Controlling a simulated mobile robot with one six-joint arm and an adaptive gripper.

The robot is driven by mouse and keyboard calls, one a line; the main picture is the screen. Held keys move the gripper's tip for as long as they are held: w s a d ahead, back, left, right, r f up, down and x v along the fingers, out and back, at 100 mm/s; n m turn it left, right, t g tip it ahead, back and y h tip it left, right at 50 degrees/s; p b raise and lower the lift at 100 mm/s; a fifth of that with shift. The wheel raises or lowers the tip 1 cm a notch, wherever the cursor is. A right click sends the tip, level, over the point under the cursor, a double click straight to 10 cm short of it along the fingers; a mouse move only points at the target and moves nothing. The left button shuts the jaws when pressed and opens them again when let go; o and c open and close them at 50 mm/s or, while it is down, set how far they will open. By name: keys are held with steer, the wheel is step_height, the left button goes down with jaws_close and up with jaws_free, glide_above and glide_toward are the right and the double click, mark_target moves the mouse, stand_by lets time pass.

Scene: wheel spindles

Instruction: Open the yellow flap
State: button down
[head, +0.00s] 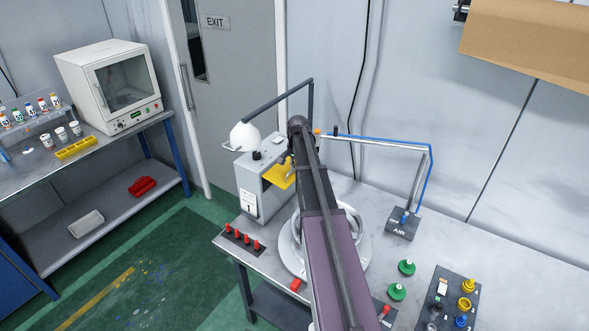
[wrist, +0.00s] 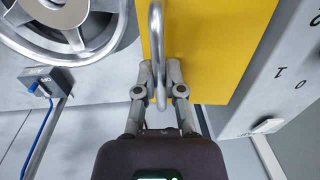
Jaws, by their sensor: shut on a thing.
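The yellow flap (head: 278,174) is on the right side of a grey box (head: 250,181) on the table. In the wrist view the flap (wrist: 238,45) fills the upper middle as a flat yellow panel. A bent metal bar handle (wrist: 156,30) stands out from it. My gripper (wrist: 160,76) is shut on the handle, one finger on each side. In the head view my gripper (head: 288,159) is small beside the flap, and my arm hides part of the area. I cannot tell exactly how far the flap is swung.
A silver wheel (head: 355,238) lies partly under my arm. An AIR stand (head: 402,223) with a blue hose is to the right. Red-topped pegs (head: 243,238) line the table's left edge. Green knobs (head: 397,291) stand at front right.

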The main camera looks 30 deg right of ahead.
steer(key=shift+a, duration=0.1)
steer(key=c, duration=0.7)
jaws_free()
steer(key=shift+r, duration=0.1)
